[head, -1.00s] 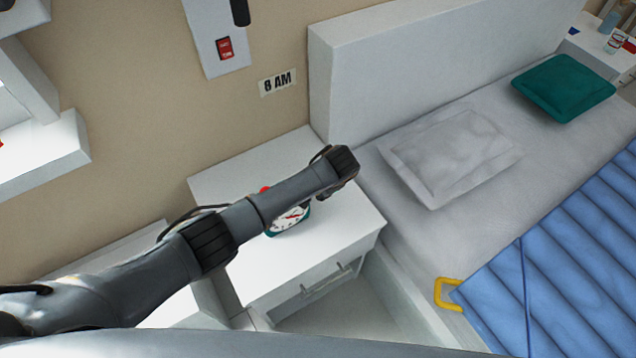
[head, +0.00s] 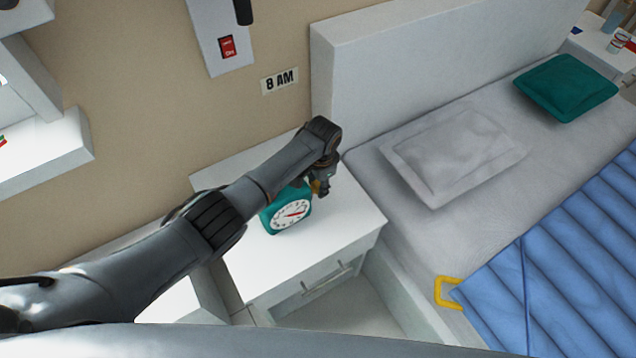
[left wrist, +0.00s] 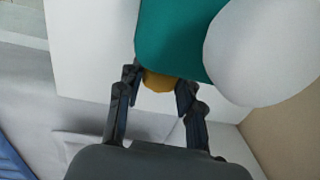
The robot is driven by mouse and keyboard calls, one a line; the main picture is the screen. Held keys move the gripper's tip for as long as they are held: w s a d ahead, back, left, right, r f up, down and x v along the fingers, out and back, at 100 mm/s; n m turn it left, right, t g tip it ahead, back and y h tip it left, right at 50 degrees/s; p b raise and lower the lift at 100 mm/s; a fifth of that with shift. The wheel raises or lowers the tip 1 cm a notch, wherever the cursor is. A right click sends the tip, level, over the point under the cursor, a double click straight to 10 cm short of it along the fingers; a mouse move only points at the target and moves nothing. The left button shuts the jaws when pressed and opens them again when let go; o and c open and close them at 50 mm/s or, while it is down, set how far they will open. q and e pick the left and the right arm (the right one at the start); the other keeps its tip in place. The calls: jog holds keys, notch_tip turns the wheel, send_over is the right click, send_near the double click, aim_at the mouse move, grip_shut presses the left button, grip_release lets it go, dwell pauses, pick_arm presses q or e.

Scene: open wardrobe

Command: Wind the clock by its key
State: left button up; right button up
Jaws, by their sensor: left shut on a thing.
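The teal clock (head: 286,209) with a white dial and a red hand stands on the white nightstand (head: 345,218). In the left wrist view the clock's teal body (left wrist: 175,35) fills the upper middle, with its white round face (left wrist: 262,50) at the right. My left gripper (head: 319,190) is at the clock's right side, shut on the small yellow key (left wrist: 158,81). The key shows between its two fingers, and the fingers hide part of it. My left forearm passes over the clock's upper left and hides its top. My right gripper is in neither view.
A bed with a grey pillow (head: 452,152), a teal pillow (head: 566,87) and a blue cover (head: 560,265) stands at the right. An "8 AM" label (head: 280,81) and a red switch (head: 228,47) are on the wall. The nightstand's right part is clear.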

pick_arm(q)
jog(key=o, duration=1.2)
jog(key=r, duration=1.2)
jog(key=shift+s+d, duration=0.3)
jog(key=shift+s, duration=0.1)
